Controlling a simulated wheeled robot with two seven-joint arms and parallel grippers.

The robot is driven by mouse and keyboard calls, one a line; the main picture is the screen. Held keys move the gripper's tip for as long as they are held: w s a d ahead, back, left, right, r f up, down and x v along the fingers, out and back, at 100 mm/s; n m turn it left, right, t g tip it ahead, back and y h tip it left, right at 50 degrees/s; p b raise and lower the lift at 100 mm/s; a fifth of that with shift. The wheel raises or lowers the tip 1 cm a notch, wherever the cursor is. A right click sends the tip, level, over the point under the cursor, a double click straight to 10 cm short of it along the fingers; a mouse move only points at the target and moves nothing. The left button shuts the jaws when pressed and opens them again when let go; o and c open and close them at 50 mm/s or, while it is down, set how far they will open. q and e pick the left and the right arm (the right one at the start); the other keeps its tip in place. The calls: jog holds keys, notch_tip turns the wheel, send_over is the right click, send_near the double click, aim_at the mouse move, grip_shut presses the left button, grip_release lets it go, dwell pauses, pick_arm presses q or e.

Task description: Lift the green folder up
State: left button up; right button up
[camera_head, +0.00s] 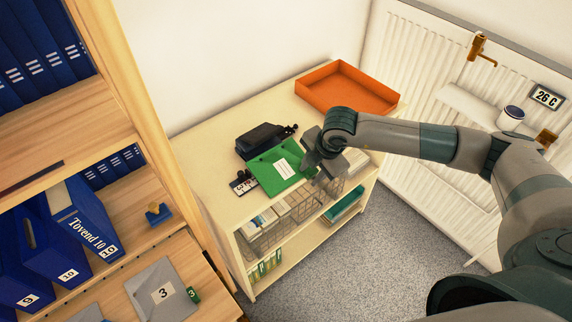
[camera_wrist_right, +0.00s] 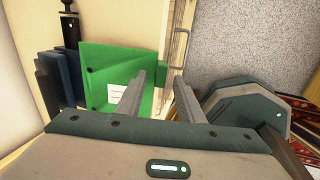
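The green folder (camera_head: 268,168) lies flat on top of the low cream shelf unit (camera_head: 211,152), with a white label on its cover. It also shows in the wrist view (camera_wrist_right: 112,65), with a small green tab at its right edge. My right gripper (camera_head: 322,168) is at the folder's right edge, by the front of the shelf top. In the wrist view its two fingers (camera_wrist_right: 160,80) stand apart, one to each side of the folder's edge in the picture. I cannot tell whether they touch it. My left gripper is out of view.
A black object (camera_head: 262,138) lies behind the folder, and a small dark number block (camera_head: 243,183) stands left of it. An orange tray (camera_head: 345,88) sits at the back right. A wire basket (camera_head: 290,222) hangs below the front edge. A radiator (camera_head: 425,70) stands at the right.

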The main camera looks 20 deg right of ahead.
jog(key=shift+f, duration=0.1)
dwell(0.4)
grip_shut()
jog(key=shift+r, duration=0.2)
